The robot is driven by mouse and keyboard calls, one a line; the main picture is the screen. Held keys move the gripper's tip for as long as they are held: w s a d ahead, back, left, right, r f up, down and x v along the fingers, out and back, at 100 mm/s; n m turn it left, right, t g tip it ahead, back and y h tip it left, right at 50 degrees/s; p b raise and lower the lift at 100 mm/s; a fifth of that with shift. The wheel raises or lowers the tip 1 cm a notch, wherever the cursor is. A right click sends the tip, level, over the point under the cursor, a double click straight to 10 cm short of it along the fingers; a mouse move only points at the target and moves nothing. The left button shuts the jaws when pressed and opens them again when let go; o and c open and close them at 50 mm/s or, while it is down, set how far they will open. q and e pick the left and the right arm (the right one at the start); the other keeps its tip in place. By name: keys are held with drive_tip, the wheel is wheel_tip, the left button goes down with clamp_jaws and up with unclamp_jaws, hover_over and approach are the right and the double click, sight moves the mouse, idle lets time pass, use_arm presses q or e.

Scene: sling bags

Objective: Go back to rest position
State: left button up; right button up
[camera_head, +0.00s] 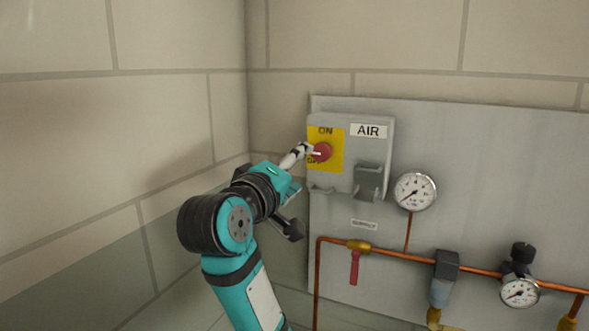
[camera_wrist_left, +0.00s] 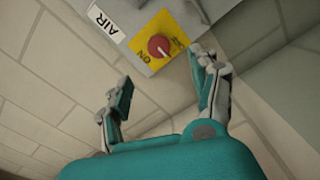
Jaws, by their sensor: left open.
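My left gripper (camera_head: 300,172) is in front of the left side of the grey AIR switch box (camera_head: 378,150). A red rotary knob (camera_head: 320,152) sits on the box's yellow ON/OFF plate (camera_head: 337,148). In the head view one pale fingertip overlaps the knob's left edge; contact cannot be told there. In the left wrist view the fingers (camera_wrist_left: 163,80) are spread with nothing between them, and the knob (camera_wrist_left: 160,46) shows beyond and apart from them. The knob's exact setting is hard to read. My right gripper is not in view.
The grey panel (camera_head: 480,180) carries a pressure gauge (camera_head: 415,191), a copper pipe (camera_head: 400,257), a red-handled valve (camera_head: 355,265) and a second gauge (camera_head: 519,292). A tiled wall (camera_head: 130,120) stands close on the left. Free room lies above the arm.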

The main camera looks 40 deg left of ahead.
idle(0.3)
use_arm(q)
drive_tip(key=s+d+f+m+g+h, duration=0.1)
drive_tip(key=d+f+m+g, duration=0.25)
drive_tip(key=f, duration=0.75)
drive_tip(key=s+d+f+m+g+h, duration=0.15)
drive_tip(key=f+m, duration=0.25)
drive_tip(key=f, duration=0.7)
drive_tip(key=s+d+f+m+g+h, duration=0.1)
drive_tip(key=s+d+f+m+g, duration=0.2)
drive_tip(key=f, duration=0.8)
drive_tip(key=s+d+f+m+g+h, duration=0.1)
drive_tip(key=s+d+f+m+g, duration=0.25)
drive_tip(key=s+f, duration=0.55)
drive_tip(key=s+d+f+m+g, duration=0.2)
drive_tip(key=s+d+f+m, duration=0.15)
drive_tip(key=s+f, duration=0.45)
wheel_tip(320, 180, down, 27)
drive_tip(key=s+g+b, duration=0.1)
drive_tip(key=s+g, duration=0.1)
drive_tip(key=s+a+f, duration=0.3)
drive_tip(key=s+f, duration=1.4)
drive_tip(key=shift+f+m+g+b, duration=0.3)
drive_tip(key=shift+m+g+b, duration=0.05)
drive_tip(key=shift+g+b, duration=0.1)
